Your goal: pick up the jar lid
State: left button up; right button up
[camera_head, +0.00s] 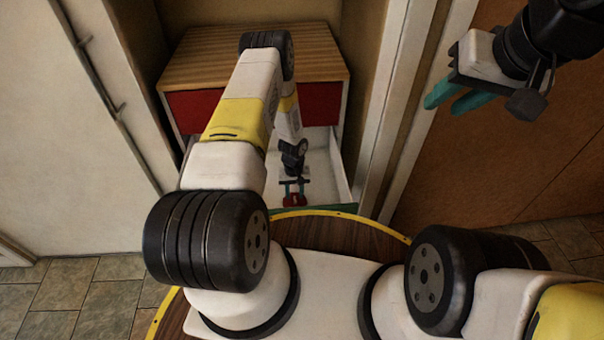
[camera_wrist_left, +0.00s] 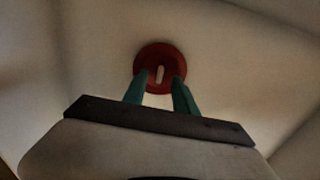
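The red round jar lid (camera_head: 294,201) lies inside the open white drawer (camera_head: 325,187) in the head view. In the left wrist view the lid (camera_wrist_left: 160,53) is a red disc with a pale slot-like mark in its middle. My left gripper (camera_head: 293,190) reaches down into the drawer at the lid. In the wrist view its teal fingers (camera_wrist_left: 162,82) are apart, with tips over the lid's near part, one on each side of the pale mark. Whether they touch the lid cannot be told. My right gripper (camera_head: 447,104) is raised at the upper right, empty, its fingers apart.
The drawer belongs to a cabinet with a striped wooden top (camera_head: 320,55) and red fronts (camera_head: 320,103). The cabinet stands in a recess between a pale wall at left and a white frame (camera_head: 402,95) at right. Drawer walls surround the left gripper closely.

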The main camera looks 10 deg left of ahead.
pick_arm(q)
notch_tip(320, 180, down, 2)
jog(key=shift+f, duration=0.1)
grip_shut()
